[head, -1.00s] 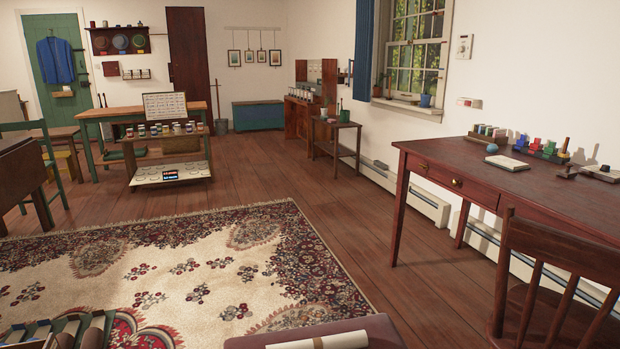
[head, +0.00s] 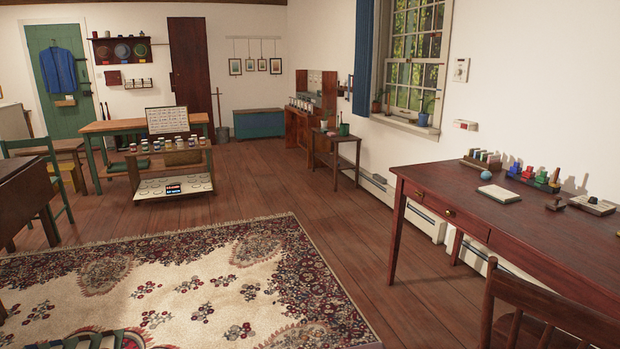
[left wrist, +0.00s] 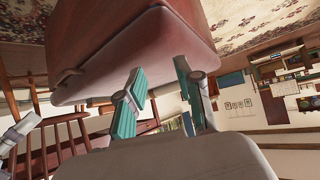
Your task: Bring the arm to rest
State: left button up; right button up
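My left gripper (left wrist: 160,76) shows in the left wrist view. Its two teal-padded fingers stand apart with nothing between them. A dark red, box-like piece with rounded edges (left wrist: 130,40) fills the top of that view, beyond the fingertips; I cannot tell whether they touch it. A grey and teal part at the left edge of the wrist view may be my right gripper, but it is cut off. Neither arm shows in the head view now.
The patterned rug (head: 170,290) lies ahead. A dark red desk (head: 500,215) with small items and a wooden chair (head: 545,310) stand at the right. A display stand (head: 175,187) is at back left. Floor is clear between rug and desk.

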pick_arm(q)
jog(key=s+a+f+g+p, duration=0.2)
jog(key=s+f+p, duration=0.1)
jog(key=s, duration=0.6)
jog(key=s+a+f+g+y+p, duration=0.1)
jog(key=s+p, duration=0.4)
jog(key=s, duration=0.5)
jog(key=s+a+f+g+p, duration=0.4)
jog(key=s+g, duration=0.1)
jog(key=s, duration=0.5)
jog(key=shift+a+f+y, duration=0.15)
jog(key=shift+f+y, duration=0.15)
jog(key=shift+y, duration=0.1)
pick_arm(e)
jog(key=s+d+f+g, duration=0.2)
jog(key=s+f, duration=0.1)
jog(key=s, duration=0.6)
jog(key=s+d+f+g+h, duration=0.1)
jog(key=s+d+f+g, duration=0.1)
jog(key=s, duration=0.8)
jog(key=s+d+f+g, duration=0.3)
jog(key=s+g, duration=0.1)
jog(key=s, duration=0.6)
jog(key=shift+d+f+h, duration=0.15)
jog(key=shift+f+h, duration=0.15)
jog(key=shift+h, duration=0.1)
